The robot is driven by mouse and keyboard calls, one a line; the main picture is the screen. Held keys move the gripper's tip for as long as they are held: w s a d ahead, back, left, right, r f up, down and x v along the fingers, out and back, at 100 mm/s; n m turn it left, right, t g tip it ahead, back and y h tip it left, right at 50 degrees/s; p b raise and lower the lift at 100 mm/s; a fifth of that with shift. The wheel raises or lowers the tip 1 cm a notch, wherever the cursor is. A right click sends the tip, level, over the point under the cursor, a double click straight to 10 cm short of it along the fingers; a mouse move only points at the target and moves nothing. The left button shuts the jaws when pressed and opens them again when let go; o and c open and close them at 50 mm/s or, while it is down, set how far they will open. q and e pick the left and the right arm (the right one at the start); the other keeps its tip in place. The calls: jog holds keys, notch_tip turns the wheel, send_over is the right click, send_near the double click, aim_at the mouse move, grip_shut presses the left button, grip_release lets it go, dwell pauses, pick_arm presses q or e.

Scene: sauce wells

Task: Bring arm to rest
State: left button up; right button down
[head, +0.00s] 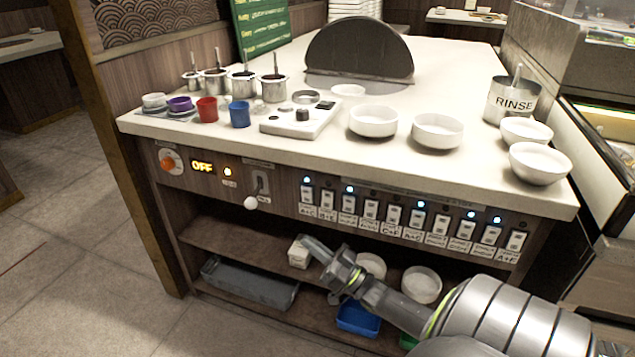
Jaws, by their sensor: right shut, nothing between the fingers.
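My right arm comes in from the lower right, in front of the counter. Its gripper (308,242) is shut and empty, pointing left at the height of the shelf opening below the switch panel. In the picture its tips overlap the top of a small white container (298,256) on the shelf; I cannot tell how far apart they are in depth. My left arm and gripper do not show.
The counter top (360,158) bears white bowls (373,121), sauce pots (243,86), coloured cups (239,113) and a RINSE pot (508,101). Its front has a white-knobbed lever (251,203) and several switches (396,215). The shelf holds a grey tray (250,284) and blue bin (357,319).

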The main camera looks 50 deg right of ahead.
jog(key=shift+s+d+f, duration=0.2)
jog(key=shift+s+f, duration=0.15)
jog(key=shift+s, duration=0.2)
